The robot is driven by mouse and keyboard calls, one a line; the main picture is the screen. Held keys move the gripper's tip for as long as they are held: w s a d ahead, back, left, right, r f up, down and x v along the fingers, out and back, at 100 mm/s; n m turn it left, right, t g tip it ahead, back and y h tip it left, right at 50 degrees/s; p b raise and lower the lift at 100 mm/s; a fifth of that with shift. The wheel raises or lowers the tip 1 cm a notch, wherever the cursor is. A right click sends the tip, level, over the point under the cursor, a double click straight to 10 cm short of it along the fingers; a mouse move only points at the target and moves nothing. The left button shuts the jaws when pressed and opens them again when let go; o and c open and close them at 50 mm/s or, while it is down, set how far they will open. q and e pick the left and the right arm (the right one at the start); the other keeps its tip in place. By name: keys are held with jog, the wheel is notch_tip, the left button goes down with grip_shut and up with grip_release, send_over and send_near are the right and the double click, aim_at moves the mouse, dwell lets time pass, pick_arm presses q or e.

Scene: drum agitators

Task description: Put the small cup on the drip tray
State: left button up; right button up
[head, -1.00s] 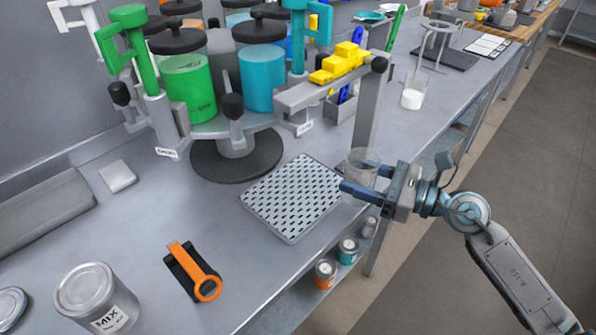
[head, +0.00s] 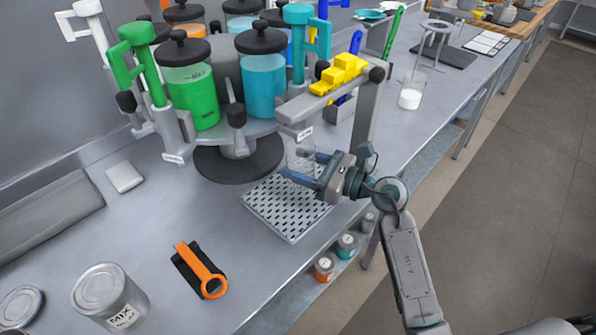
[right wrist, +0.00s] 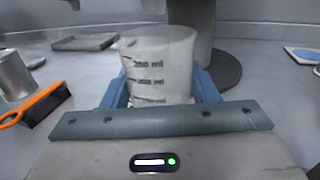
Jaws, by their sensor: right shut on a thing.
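The small cup (right wrist: 158,68) is a clear beaker with ml marks, upright between the blue fingers in the right wrist view. In the head view it shows faintly (head: 300,156), partly hidden by the gripper. My right gripper (head: 302,164) is shut on it, over the far part of the drip tray. The drip tray (head: 283,215) is a light grey plate with dark slots, lying on the bench in front of the round dark base. I cannot tell whether the cup touches the tray. My left gripper is not in view.
The carousel with a green canister (head: 192,95) and a blue canister (head: 262,83) stands behind the tray. A grey arm with yellow blocks (head: 340,73) overhangs nearby.

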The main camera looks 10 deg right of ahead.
jog(key=shift+w+a, duration=0.2)
jog(key=shift+a, duration=0.05)
notch_tip(320, 180, down, 3)
jog(key=shift+f+p, duration=0.15)
jog(key=shift+p, duration=0.3)
jog(key=shift+f, duration=0.15)
jog(key=o, duration=0.5)
jog(key=shift+f, duration=0.2)
jog(key=o, duration=0.5)
jog(key=shift+c, duration=0.2)
jog(key=shift+r, duration=0.1)
jog(key=shift+r, duration=0.1)
